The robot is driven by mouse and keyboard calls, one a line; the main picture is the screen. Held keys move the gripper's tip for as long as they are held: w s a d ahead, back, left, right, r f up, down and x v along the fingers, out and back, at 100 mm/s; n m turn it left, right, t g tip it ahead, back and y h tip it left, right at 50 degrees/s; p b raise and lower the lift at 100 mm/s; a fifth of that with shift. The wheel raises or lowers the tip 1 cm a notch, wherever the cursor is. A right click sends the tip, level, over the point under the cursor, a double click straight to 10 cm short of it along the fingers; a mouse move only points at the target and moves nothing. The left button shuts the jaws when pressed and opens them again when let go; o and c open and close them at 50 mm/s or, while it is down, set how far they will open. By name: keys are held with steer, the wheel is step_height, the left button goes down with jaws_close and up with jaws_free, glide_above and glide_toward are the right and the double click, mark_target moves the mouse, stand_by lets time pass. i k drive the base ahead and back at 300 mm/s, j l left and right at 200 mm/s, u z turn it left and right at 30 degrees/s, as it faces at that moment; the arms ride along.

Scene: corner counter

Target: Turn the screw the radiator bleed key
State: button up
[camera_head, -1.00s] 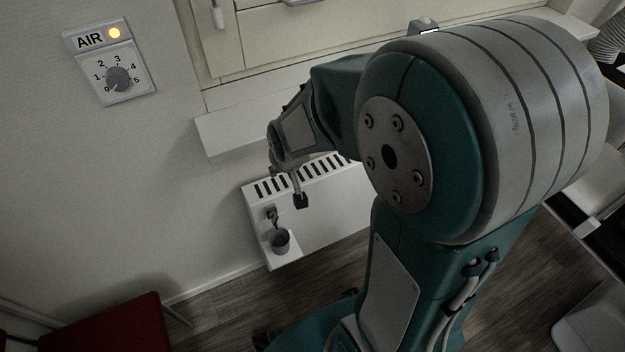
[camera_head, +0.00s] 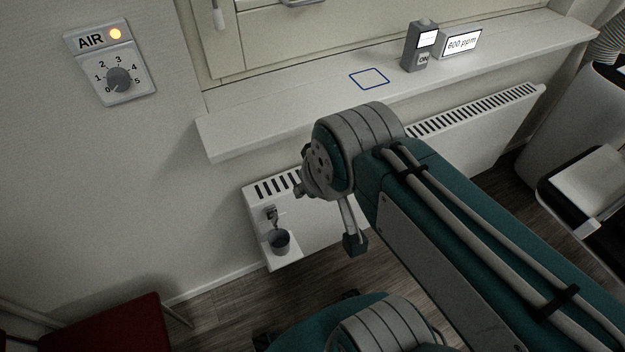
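The white radiator (camera_head: 305,232) hangs on the wall under the window sill. A small metal fitting (camera_head: 271,213) shows at its left end; I cannot tell whether it is the bleed screw alone or has the key on it. A grey cup (camera_head: 280,241) sits just below the fitting. My gripper (camera_head: 353,242) is right of the fitting and cup, apart from them in the picture, with a grey finger and dark tip pointing down. My wrist hides the rest of it, so its opening is unclear. Nothing held is visible.
The white sill (camera_head: 240,135) holds a blue square outline (camera_head: 369,78), a grey device (camera_head: 420,47) and a display reading 600 ppm (camera_head: 460,41). The AIR dial (camera_head: 118,78) is on the left wall. A red chair (camera_head: 110,325) stands lower left.

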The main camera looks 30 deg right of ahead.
mark_target(275, 216)
steer(key=z, duration=1.65)
steer(key=j+u, duration=0.25)
steer(key=u, duration=0.15)
steer(key=j+u, duration=0.5)
steer(key=u, duration=0.25)
